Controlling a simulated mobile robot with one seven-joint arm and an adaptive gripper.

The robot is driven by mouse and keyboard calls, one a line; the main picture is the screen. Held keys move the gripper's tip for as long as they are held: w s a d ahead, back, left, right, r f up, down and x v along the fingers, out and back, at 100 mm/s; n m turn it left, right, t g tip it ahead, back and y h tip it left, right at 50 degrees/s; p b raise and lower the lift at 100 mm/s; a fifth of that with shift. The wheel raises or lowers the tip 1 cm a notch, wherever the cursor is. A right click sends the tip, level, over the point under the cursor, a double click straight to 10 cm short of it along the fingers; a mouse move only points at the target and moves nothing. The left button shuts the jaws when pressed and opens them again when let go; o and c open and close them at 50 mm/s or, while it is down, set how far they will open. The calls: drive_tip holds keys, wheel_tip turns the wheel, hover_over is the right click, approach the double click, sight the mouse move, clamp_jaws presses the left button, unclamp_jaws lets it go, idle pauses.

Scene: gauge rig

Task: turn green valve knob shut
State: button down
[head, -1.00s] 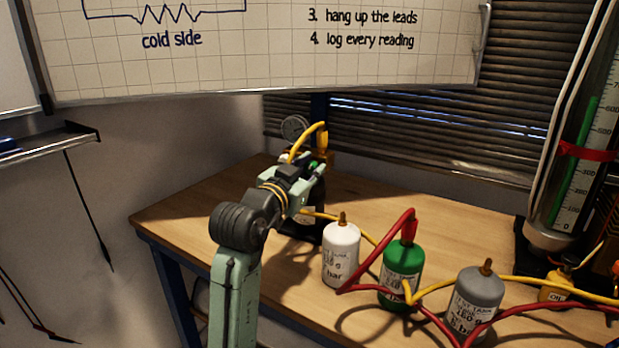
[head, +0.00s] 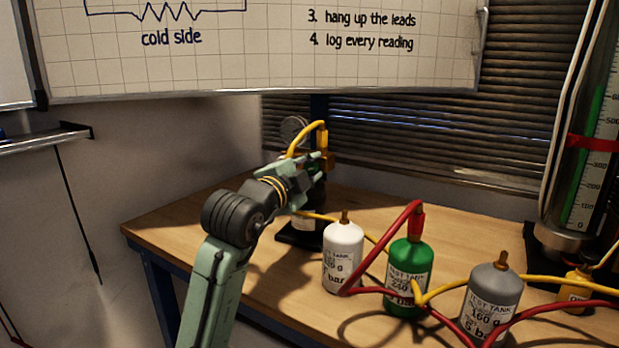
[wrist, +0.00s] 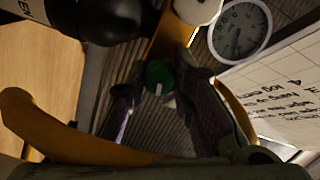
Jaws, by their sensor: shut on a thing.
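The green valve knob (wrist: 159,74) is a small round cap with a pale mark on its rim. In the wrist view it sits between the two fingertips of my gripper (wrist: 163,80), which is shut on it. The knob is on the brass-yellow valve fitting (head: 326,161) at the back left of the bench. In the head view my gripper (head: 314,168) reaches this fitting from the left, and its fingers and wrist mostly hide the knob.
A dial gauge (head: 294,130) stands just behind the fitting, close to my fingers. White (head: 343,262), green (head: 408,275) and grey (head: 490,300) test tanks stand to the right with red and yellow leads. The bench's left end is clear.

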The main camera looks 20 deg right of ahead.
drive_tip(key=shift+m+b, duration=0.55)
drive_tip(key=shift+m, duration=0.75)
drive_tip(key=c, duration=1.4)
unclamp_jaws()
drive_tip(key=shift+o, duration=0.2)
drive_tip(key=v, duration=1.2)
